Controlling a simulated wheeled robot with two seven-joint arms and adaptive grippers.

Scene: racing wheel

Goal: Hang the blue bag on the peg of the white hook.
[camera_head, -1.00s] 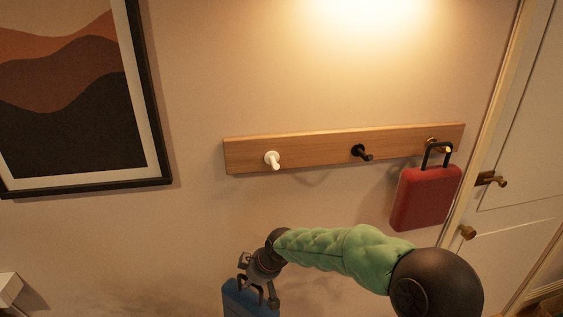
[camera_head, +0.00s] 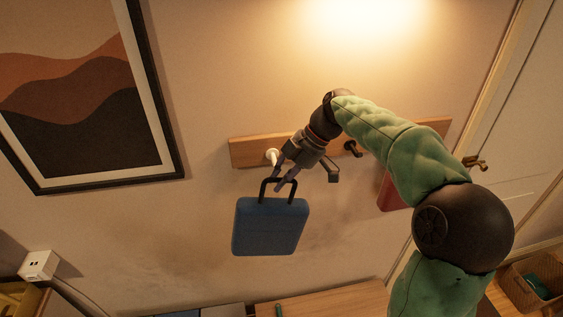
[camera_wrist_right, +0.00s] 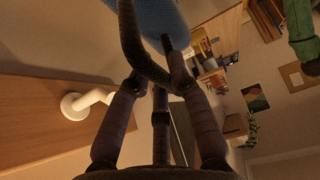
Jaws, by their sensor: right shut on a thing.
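The blue bag (camera_head: 270,228) hangs upright from its dark handle in the head view, in front of the wall. My right gripper (camera_head: 283,179) is shut on the handle's top. The white hook (camera_head: 272,156) is on the wooden rail, just above the handle and partly behind my gripper. In the right wrist view the white hook (camera_wrist_right: 85,102) stands left of my fingers (camera_wrist_right: 155,85), its peg pointing toward the left finger. The bag (camera_wrist_right: 150,15) and its handle (camera_wrist_right: 135,50) show at the top. The handle appears apart from the peg. My left gripper is out of view.
The wooden rail (camera_head: 245,150) also carries a black hook (camera_head: 351,149). A red bag (camera_head: 391,194) hangs at right, mostly hidden by my arm. A framed picture (camera_head: 95,95) is at left, a door at right. A wooden surface (camera_head: 335,304) lies below.

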